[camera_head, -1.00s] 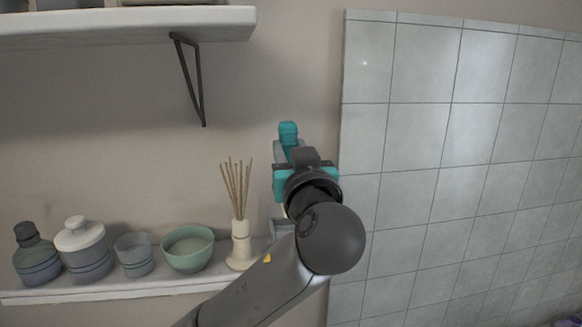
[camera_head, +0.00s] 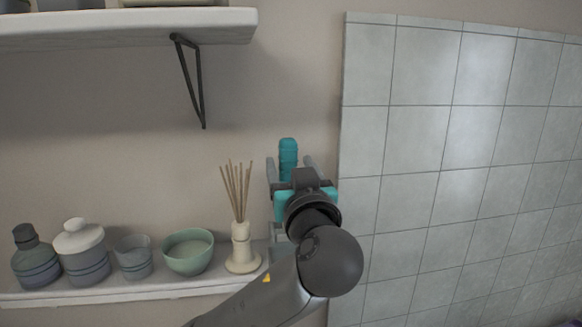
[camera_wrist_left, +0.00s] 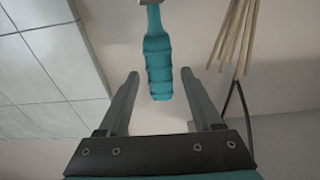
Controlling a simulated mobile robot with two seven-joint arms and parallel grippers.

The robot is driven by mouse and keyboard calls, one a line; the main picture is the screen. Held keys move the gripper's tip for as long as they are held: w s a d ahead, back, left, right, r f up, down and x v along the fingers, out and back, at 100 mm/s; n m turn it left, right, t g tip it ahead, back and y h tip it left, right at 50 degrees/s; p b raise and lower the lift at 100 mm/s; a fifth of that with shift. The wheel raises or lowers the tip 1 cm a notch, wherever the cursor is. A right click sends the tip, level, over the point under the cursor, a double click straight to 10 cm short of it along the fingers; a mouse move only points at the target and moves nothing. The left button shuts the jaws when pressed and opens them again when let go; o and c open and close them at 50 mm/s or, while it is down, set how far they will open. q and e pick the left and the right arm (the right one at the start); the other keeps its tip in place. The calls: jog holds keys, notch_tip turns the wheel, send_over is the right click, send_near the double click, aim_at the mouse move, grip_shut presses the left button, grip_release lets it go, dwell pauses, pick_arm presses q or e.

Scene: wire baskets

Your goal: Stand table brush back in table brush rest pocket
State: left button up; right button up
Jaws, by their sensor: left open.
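The table brush's teal handle (camera_head: 288,147) points up in front of the wall, between the spread fingers of my left gripper (camera_head: 289,162). In the left wrist view the handle (camera_wrist_left: 158,48) shows between the fingers with clear gaps on both sides, and a pale grey part sits at the picture's top edge. The left gripper is open and holds nothing. The brush's lower end is hidden behind my arm in the head view. A small grey piece (camera_head: 277,234), perhaps the rest, shows beside my wrist; its pocket is hidden. My right gripper is not in view.
A reed diffuser (camera_head: 241,245) stands close to the left of my wrist on the lower shelf (camera_head: 120,289). A green bowl (camera_head: 188,251), a cup and lidded jars stand further left. A bracketed shelf (camera_head: 130,24) is above left. Grey tiles (camera_head: 450,160) cover the right wall.

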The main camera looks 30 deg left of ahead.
pick_arm(q)
jog(key=shift+r, duration=0.15)
jog(key=shift+s+d, duration=0.2)
jog(key=v, duration=1.1)
jog(key=shift+s, duration=0.2)
jog(key=shift+d, duration=0.1)
